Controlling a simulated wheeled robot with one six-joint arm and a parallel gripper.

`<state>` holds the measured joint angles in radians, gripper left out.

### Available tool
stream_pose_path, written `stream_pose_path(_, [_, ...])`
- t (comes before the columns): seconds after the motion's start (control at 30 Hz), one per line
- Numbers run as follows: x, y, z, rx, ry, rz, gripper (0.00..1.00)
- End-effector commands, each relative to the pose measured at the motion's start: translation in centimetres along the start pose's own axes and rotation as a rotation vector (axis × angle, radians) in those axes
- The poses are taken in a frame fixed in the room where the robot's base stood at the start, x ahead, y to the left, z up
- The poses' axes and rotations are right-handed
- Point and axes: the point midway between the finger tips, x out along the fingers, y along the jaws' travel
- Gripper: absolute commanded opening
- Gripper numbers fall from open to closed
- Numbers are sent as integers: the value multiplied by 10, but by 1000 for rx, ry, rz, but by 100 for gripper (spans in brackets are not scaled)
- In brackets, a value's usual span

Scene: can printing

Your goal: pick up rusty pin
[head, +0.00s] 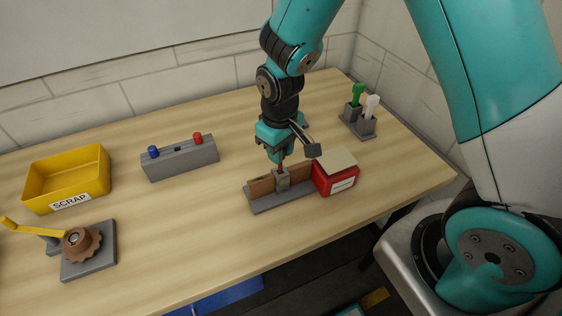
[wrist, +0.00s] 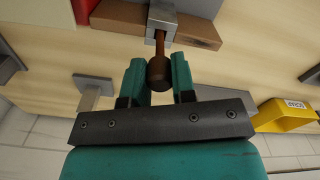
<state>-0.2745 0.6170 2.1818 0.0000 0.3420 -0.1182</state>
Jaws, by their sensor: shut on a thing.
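The rusty pin is a brown pin with a round knob; in the wrist view the pin (wrist: 158,70) shows its knob between my fingers and its shank running into a grey metal block (wrist: 162,17). In the head view the pin (head: 281,167) is a small brown piece under my gripper (head: 281,157), above the grey block (head: 282,180). My gripper (wrist: 157,75) is shut on the pin's knob. The pin's lower end is hidden in the block. The block sits on a grey base with brown wood bars (head: 262,187).
A red box with a tan lid (head: 336,178) stands right beside the fixture. A yellow scrap bin (head: 67,180), a crank with a brown gear (head: 82,243) and a grey box with blue and red knobs (head: 180,158) are left. A holder with green and white pieces (head: 358,124) is back right.

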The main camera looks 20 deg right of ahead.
Motion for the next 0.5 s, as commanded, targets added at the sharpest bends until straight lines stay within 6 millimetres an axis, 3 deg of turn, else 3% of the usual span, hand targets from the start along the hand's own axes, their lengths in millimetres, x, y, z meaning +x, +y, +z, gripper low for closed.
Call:
stream_pose_path(0.3, [-83,0,-1,0,10,1,1])
stream_pose_path(0.5, [-126,0,0,0,5,1,1])
